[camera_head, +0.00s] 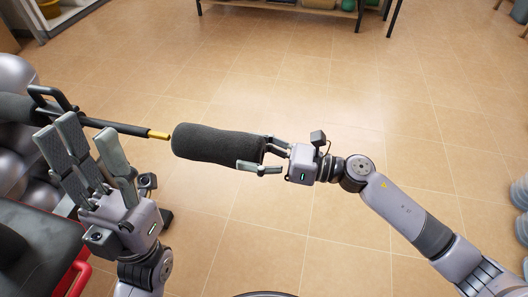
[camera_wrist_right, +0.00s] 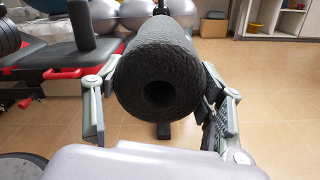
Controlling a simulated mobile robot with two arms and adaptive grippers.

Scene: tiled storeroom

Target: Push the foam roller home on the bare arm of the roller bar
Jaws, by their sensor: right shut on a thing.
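A dark textured foam roller (camera_head: 217,144) is held level in the air by my right gripper (camera_head: 266,155), whose fingers close on its right end. In the right wrist view the roller (camera_wrist_right: 150,65) shows end-on with its round centre hole, between the two fingers. The bare arm of the roller bar (camera_head: 118,126) is a thin black rod with a yellow tip (camera_head: 158,134). The tip points at the roller's left end, very close; I cannot tell whether they touch. My left gripper (camera_head: 90,140) stands with spread fingers upward in front of the bar, open and empty.
A dark padded seat with red frame (camera_head: 75,280) is at lower left. Grey balls (camera_head: 12,75) stand along the left edge. A shelf (camera_head: 280,8) is at the back, and pale stacked items (camera_head: 519,192) are at right. The tiled floor in the middle is clear.

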